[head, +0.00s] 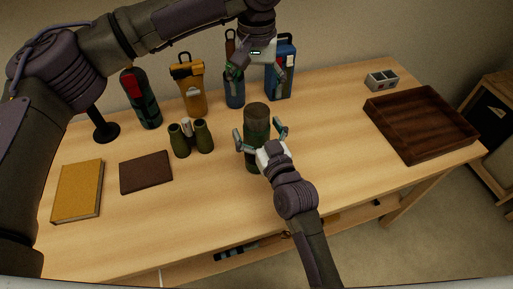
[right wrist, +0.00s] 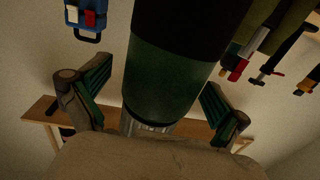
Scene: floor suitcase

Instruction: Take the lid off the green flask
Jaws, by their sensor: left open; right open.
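The green flask (head: 257,118) stands upright on the wooden table, near the middle in the head view. Its top looks dark brownish-green. In the right wrist view its green body (right wrist: 175,75) fills the middle, with a dark band above and a silvery part below. My right gripper (head: 260,132) is open, with one finger on each side of the flask; the fingers look apart from it in the right wrist view (right wrist: 155,100). My left gripper (head: 255,72) is open and empty, above and behind the flask, pointing down.
Behind stand a blue flask (head: 235,97), a blue container (head: 285,85), an orange container (head: 190,92) and a dark flask (head: 140,97). A brown tray (head: 425,145) is right. The table's front is mostly clear.

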